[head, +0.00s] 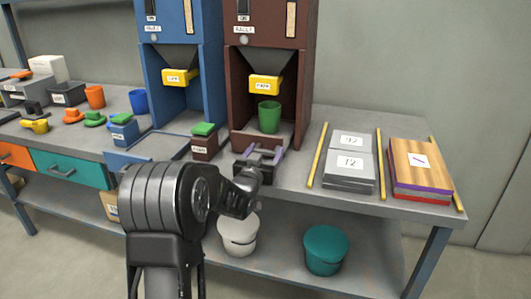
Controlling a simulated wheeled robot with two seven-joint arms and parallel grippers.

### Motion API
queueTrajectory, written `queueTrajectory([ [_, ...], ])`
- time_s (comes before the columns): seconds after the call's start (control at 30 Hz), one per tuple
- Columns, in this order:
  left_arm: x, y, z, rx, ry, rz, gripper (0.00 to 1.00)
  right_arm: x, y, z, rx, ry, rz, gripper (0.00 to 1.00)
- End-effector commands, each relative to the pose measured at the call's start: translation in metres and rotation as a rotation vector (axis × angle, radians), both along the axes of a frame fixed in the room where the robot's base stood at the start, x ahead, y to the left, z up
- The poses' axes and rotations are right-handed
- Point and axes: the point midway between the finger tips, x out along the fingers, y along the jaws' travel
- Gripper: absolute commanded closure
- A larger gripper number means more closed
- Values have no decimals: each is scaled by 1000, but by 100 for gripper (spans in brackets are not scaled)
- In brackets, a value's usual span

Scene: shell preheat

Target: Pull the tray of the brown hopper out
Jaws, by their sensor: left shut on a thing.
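The brown hopper (234,88) stands at the back of the bench, with a yellow labelled gate under its funnel. Its tray (240,142) shows as a low brown front at the foot of the hopper. A green cup (269,118) stands upright in the hopper's bay, below the yellow gate. My left gripper (262,156) is at the front of this tray, shut on it. The fingers and wrist hide part of the tray's front and the gripped part. My right gripper is not in view.
The blue hopper (148,75) stands to the left, with a blue tray (124,158) in front. A brown block with a green top (204,142) sits just left of my gripper. Grey plates (348,170) and a board stack (419,165) lie right between yellow rods.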

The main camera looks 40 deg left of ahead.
Motion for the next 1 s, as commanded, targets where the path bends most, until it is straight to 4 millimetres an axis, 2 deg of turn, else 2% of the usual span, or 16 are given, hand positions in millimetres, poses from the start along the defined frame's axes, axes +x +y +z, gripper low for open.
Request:
queueTrajectory([
  [0.07,0,0,0,0,0,0,53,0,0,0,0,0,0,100],
  [0.63,0,0,0,0,0,0,99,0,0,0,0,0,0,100],
  [1.0,-4,-1,-1,-2,-1,0,100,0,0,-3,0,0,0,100],
])
